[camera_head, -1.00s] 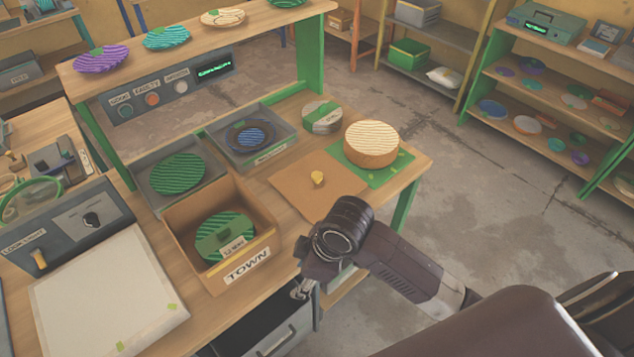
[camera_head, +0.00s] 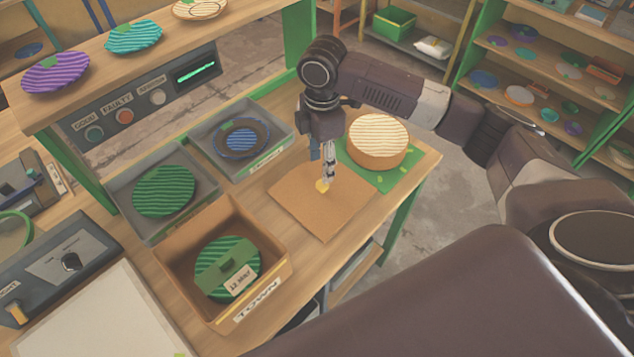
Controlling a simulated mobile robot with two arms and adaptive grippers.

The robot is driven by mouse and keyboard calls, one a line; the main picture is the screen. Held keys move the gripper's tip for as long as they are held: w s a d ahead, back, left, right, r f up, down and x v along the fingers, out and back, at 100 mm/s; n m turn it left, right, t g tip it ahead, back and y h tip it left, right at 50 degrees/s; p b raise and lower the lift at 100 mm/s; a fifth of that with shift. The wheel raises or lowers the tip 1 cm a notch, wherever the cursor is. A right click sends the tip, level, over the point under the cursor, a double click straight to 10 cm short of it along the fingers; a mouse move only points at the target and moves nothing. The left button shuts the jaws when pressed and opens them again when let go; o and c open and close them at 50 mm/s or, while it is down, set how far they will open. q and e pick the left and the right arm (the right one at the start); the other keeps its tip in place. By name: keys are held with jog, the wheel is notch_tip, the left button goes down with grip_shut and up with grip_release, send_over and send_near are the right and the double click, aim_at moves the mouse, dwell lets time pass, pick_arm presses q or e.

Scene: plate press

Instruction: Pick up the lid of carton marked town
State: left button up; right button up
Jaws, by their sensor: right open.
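The carton marked TOWN (camera_head: 265,287) stands open on the bench, with a green striped plate (camera_head: 213,285) and a tag reading "12 MAY" inside. A flat brown square lid (camera_head: 325,216) lies on the bench to the right of the carton. It has a small yellow knob (camera_head: 321,187) at its middle. My right gripper (camera_head: 326,181) points down over the lid with its fingertips right at the knob. It is open; whether the fingers touch the knob I cannot tell. My left gripper is out of view.
Grey trays with a green plate (camera_head: 165,190) and a blue plate (camera_head: 242,138) stand behind the carton. A round wooden block (camera_head: 378,140) on a green mat (camera_head: 385,183) is close right of the gripper. A button panel (camera_head: 140,100) is at the back left.

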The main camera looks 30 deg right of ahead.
aim_at(322, 189)
jog(key=f, duration=0.1)
jog(key=s+f+p, duration=0.1)
jog(key=shift+f, duration=0.3)
jog(key=f, duration=0.1)
jog(key=f+p, duration=0.1)
jog(key=f, duration=0.1)
jog(key=shift+w, duration=0.3)
jog(key=shift+d+f, duration=0.1)
jog(key=shift+f, duration=0.45)
jog(key=c, duration=0.7)
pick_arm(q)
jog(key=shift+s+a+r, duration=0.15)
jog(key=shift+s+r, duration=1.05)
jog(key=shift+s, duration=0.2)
pick_arm(e)
grip_shut()
